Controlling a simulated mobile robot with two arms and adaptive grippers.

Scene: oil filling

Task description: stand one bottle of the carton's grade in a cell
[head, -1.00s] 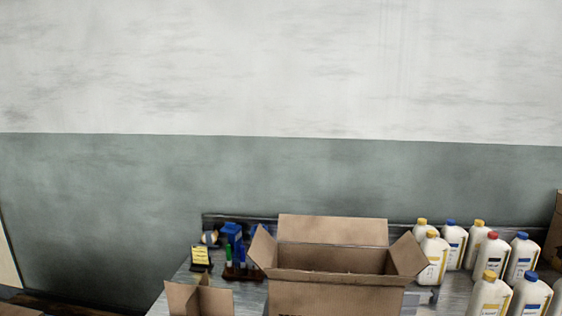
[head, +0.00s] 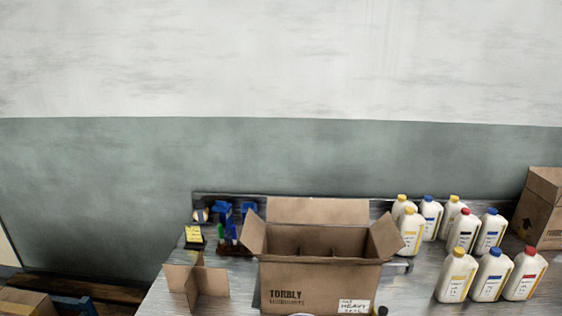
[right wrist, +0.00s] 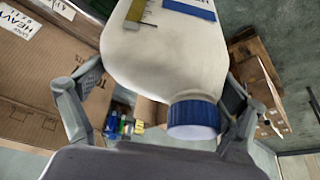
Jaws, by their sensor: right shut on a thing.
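The open carton (head: 320,285) stands on the bench in the head view, flaps up. It is printed TORBLY, with a white label reading HEAVY; dividers (head: 318,240) show inside. In the right wrist view my right gripper (right wrist: 160,85) is shut on a white bottle (right wrist: 165,60) with a blue cap (right wrist: 193,117), the cap pointing toward the camera. The bottle's label is mostly cut off. The carton's labelled wall (right wrist: 50,75) is left of the held bottle. My left gripper is not in view. Several bottles (head: 492,275) with yellow, blue and red caps stand right of the carton.
A loose cardboard divider (head: 205,284) stands left of the carton. Behind it are a yellow note stand (head: 194,236) and blue items (head: 222,218). Another cardboard box (head: 540,215) is at the far right. Bare bench (head: 415,290) shows between carton and bottles.

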